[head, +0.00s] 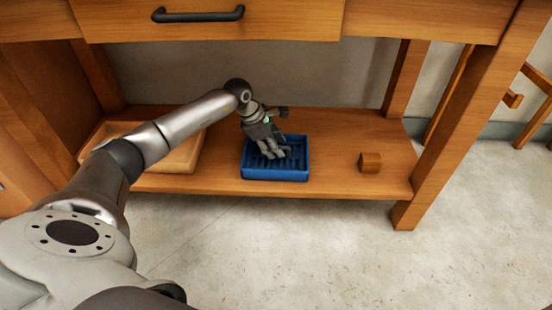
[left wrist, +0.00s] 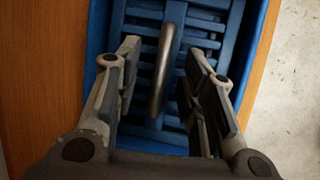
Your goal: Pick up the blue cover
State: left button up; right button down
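The blue cover (head: 293,151) is a slatted blue piece lying inside a blue tray-like box (head: 276,175) on the low wooden shelf. In the left wrist view the cover's slats (left wrist: 205,30) show, with a curved grey metal handle (left wrist: 166,70) standing up from them. My left gripper (head: 277,153) is over the cover, pointing down. In the left wrist view its two fingers (left wrist: 168,75) are apart, one on each side of the handle, with gaps to it. My right gripper is not in view.
A light wooden tray (head: 185,158) sits on the shelf (head: 335,150) to the left, under my arm. A small wooden block (head: 370,162) lies to the right. A drawer (head: 210,25) with a dark handle overhangs above; a table leg (head: 465,110) stands at right.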

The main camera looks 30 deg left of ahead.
pick_arm(q)
grip_shut()
jog(key=shift+r, duration=0.15)
dwell(0.4)
